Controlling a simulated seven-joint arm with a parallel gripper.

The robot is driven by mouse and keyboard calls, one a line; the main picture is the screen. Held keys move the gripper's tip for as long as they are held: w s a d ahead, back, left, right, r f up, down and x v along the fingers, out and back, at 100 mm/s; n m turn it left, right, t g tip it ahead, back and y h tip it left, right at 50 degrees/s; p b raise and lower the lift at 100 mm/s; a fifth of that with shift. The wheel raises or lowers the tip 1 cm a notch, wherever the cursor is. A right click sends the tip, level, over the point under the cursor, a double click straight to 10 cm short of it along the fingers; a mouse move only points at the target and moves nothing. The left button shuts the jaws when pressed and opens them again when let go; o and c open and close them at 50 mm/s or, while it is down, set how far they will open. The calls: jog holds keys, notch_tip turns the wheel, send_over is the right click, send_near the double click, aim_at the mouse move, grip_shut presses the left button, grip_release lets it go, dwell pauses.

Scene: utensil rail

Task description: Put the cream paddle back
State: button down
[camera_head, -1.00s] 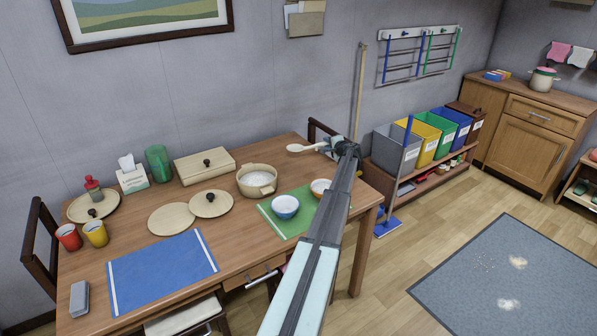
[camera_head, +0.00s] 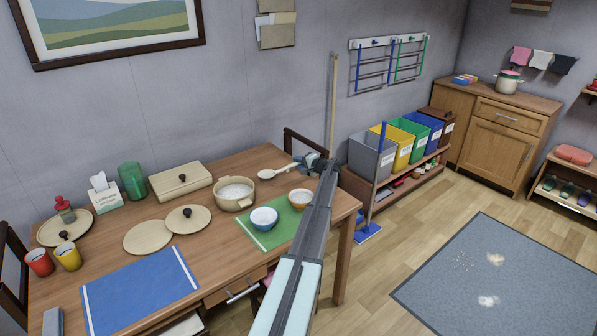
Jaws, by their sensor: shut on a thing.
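The cream paddle (camera_head: 274,173), a pale spoon-like utensil with a broad rounded end, is held in my gripper (camera_head: 304,164). It points to the left, roughly level, and appears above the table's far right part; its height over the table is hard to tell. My gripper is shut on its right-hand end, and the jaws are small and partly hidden by my arm. A white wall rail (camera_head: 386,42) with blue and green racks hangs on the back wall, to the right of my gripper.
The wooden table (camera_head: 225,262) holds a cream pot (camera_head: 235,193), a white-blue bowl (camera_head: 264,219) and an orange bowl (camera_head: 300,198). A chair back (camera_head: 304,146) and upright pole (camera_head: 332,105) stand close behind my gripper. Coloured bins (camera_head: 397,146) stand right of the table.

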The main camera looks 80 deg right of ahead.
jog(key=shift+f, duration=1.8)
jog(key=c, duration=0.9)
grip_release()
jog(key=shift+f, duration=0.1)
jog(key=v, duration=1.2)
jog(key=shift+d, duration=0.1)
